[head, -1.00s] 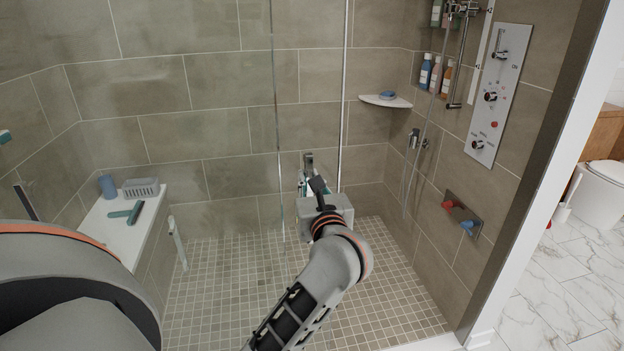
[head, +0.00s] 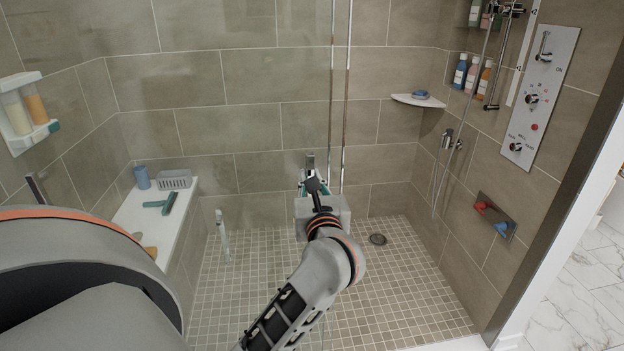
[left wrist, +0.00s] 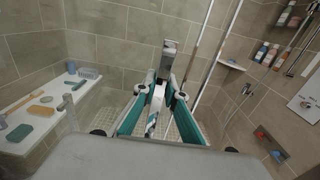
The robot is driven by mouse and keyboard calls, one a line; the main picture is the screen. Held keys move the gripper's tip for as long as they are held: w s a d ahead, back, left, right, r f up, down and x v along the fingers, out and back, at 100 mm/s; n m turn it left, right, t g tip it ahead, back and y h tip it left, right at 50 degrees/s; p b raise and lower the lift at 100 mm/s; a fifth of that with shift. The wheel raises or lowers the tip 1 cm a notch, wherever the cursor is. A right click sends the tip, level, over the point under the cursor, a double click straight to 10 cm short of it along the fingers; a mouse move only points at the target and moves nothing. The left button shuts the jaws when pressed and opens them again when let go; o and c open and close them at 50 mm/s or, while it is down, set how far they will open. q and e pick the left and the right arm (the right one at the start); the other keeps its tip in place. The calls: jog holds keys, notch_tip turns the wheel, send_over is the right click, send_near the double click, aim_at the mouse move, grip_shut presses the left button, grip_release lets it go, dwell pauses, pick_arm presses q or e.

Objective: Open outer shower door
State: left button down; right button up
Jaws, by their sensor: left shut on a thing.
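The clear glass shower door (head: 341,75) shows mainly by two thin upright edges close together, right of centre in the head view. I cannot tell which edge belongs to the outer panel. A grey metal door handle (head: 310,160) stands upright just left of these edges. It also shows in the left wrist view (left wrist: 169,47). My left gripper (head: 312,178) is at the handle, and its teal fingers (left wrist: 158,88) are shut on it from both sides. My left arm hides the lower part of the door. My right gripper is not in view.
A white bench (head: 140,215) with bath items is at the left. A corner shelf (head: 417,101), bottles (head: 472,74) and a control panel (head: 540,95) are on the right wall. The tiled shower floor (head: 400,285) is mostly clear.

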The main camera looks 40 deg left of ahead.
pick_arm(q)
jog(key=shift+a+r, duration=0.1)
jog(key=shift+r, duration=0.1)
jog(key=c, duration=2)
grip_release()
jog(key=shift+c, duration=0.2)
jog(key=shift+f, duration=0.1)
jog(key=v, duration=1.2)
